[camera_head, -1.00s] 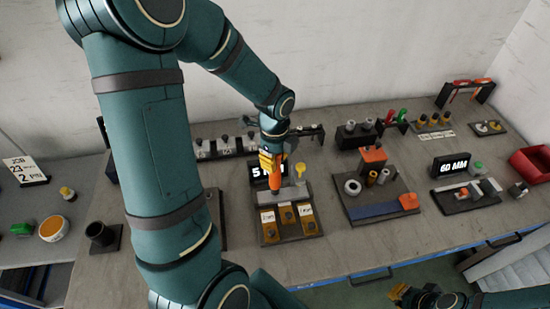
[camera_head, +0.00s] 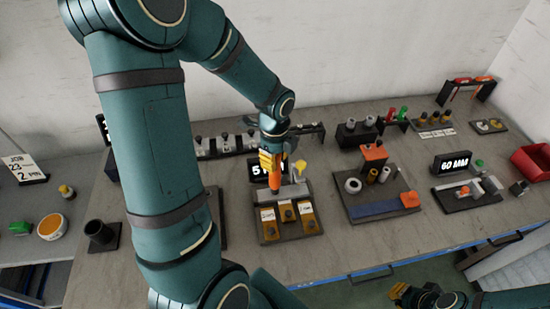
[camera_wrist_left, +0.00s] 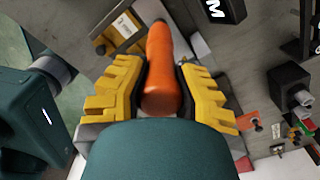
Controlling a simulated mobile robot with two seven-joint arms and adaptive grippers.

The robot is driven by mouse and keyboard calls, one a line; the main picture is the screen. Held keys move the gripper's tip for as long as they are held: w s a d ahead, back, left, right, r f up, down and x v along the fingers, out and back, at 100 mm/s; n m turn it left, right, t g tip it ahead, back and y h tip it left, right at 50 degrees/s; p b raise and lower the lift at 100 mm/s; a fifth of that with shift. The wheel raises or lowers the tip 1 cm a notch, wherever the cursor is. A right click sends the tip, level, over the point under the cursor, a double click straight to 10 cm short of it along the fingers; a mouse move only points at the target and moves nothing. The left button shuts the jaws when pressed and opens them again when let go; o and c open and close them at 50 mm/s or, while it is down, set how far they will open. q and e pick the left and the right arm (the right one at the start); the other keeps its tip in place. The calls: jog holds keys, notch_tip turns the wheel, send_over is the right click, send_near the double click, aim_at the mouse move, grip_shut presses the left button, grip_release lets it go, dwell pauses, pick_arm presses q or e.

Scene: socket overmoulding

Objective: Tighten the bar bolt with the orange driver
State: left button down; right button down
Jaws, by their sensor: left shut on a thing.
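My left gripper (camera_head: 271,160) is shut on the orange driver (camera_head: 274,180), which points down over the dark fixture with the pale bar (camera_head: 292,190). In the left wrist view the orange handle (camera_wrist_left: 165,65) sits between the yellow fingers. The driver's tip is near the bar; I cannot tell whether it touches the bar bolt, which is hidden.
A display block (camera_head: 256,170) stands behind the fixture. To the right are a board with rings and a blue strip (camera_head: 375,210), a "60 MM" display (camera_head: 451,163) and a red bin (camera_head: 536,162). A dark cup (camera_head: 100,233) stands left. Bare tabletop lies between the fixtures.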

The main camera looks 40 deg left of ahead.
pick_arm(q)
jog(key=shift+s+f+b, duration=0.1)
jog(key=shift+f+b, duration=0.3)
jog(key=shift+f, duration=0.25)
dwell(0.8)
jog(key=shift+r, duration=0.15)
dwell(0.3)
jog(key=shift+r+p, duration=2.25)
jog(key=shift+r, duration=0.2)
